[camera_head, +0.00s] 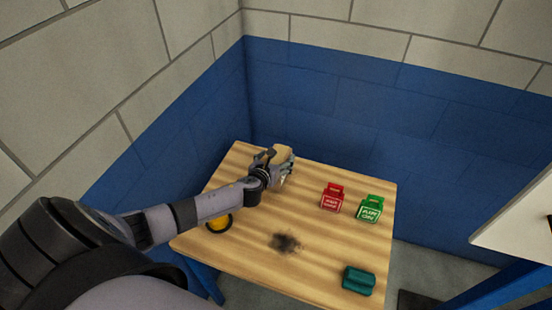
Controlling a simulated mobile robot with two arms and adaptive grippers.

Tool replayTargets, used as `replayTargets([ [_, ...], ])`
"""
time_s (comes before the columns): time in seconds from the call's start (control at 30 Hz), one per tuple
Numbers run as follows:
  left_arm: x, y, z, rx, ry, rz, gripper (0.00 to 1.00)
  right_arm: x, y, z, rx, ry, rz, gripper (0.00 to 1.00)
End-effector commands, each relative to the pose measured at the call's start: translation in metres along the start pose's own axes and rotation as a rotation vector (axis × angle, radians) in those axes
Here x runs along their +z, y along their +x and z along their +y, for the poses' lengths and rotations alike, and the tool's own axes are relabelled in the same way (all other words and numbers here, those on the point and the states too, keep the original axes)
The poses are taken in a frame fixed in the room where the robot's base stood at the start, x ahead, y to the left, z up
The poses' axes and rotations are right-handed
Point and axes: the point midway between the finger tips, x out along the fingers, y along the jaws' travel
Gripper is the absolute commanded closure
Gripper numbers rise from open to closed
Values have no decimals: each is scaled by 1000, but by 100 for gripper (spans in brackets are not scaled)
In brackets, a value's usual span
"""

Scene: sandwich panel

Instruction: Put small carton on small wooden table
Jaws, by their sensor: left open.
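The small wooden table (320,165) stands in the corner against the blue wall. My left gripper (284,163) is over the table's far left part, open, with its arm reaching in from the left. A small tan thing (281,151) shows at its fingers; it is mostly hidden, and I cannot tell whether it is a carton or whether the fingers touch it. My right gripper is not in view.
A teal block-like thing (358,281) lies near the table's front right corner. A round yellow and black thing (218,223) sits at the left, partly behind my arm. A white surface (515,230) stands at the right edge.

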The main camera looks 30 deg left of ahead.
Motion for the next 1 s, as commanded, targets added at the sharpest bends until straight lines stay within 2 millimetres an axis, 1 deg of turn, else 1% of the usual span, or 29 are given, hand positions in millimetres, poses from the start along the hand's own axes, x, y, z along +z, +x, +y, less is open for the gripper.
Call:
replayTargets([
  [0.2, 1, 0, 0, 0, 0, -1, 24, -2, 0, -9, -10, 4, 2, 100],
  [0.3, 7, -3, 0, 0, 0, -1, 24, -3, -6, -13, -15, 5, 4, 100],
  [0.33, 6, -7, 0, -1, 1, 1, 24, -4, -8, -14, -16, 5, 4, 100],
  [0.47, 8, -29, 0, -1, 2, 3, 24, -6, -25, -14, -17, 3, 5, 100],
  [0.6, 9, -61, 0, -1, 0, 4, 24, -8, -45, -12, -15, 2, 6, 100],
  [0.8, 7, -100, 0, -1, 0, 3, 24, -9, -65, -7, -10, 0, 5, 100],
  [0.9, 6, -112, 0, 0, 1, 2, 24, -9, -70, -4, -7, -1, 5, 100],
  [1.0, 6, -119, 0, 0, 0, 0, 24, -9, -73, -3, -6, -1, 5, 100],
])
